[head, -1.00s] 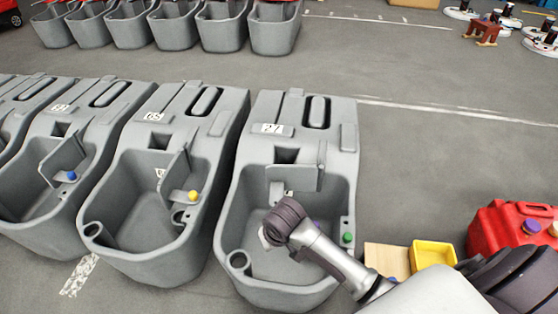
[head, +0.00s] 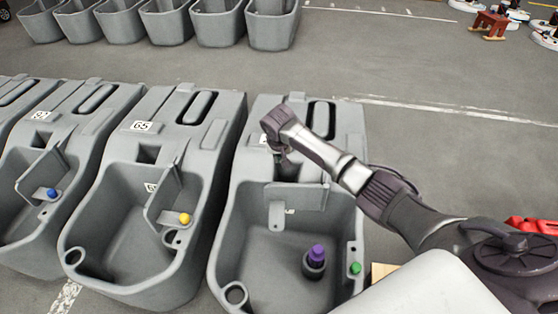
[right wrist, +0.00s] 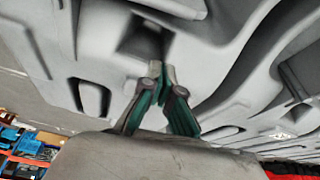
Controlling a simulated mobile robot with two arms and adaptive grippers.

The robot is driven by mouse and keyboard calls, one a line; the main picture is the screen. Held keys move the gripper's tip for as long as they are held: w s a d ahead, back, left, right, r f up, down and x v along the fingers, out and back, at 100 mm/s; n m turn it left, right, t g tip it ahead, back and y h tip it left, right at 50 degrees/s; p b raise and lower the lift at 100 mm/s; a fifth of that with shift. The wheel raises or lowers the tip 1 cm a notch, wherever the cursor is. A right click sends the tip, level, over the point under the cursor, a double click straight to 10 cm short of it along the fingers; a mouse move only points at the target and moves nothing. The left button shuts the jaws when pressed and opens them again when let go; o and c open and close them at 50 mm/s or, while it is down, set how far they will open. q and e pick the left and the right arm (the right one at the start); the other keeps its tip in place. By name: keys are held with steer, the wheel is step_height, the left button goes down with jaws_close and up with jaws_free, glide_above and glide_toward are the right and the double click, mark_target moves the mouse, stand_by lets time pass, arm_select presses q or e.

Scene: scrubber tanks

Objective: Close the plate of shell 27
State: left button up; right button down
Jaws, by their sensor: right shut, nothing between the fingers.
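Shell 27 (head: 225,235) is the grey tub at the right of the front row. Its number label (head: 263,139) is now mostly hidden behind my right arm. Its grey plate (head: 300,198) stands raised at the back of the open basin, below the square recess. My right gripper (head: 284,160) is over the shell's top, behind the plate and close to the recess. In the right wrist view my right gripper (right wrist: 164,70) is shut and empty, its fingertips beside the dark recess (right wrist: 142,42). My left gripper is not in view.
A purple-capped bottle-like part (head: 316,258) stands in the basin, and a green ball (head: 355,268) sits on its right rim. Shell 65 (head: 120,250), with a yellow ball (head: 184,218), stands close on the left.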

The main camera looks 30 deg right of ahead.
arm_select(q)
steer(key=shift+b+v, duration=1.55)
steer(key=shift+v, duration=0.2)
arm_select(e)
step_height(320, 180, down, 9)
steer(key=shift+s+a+r, duration=0.15)
steer(key=shift+s+a, duration=0.1)
steer(key=shift+s, duration=0.2)
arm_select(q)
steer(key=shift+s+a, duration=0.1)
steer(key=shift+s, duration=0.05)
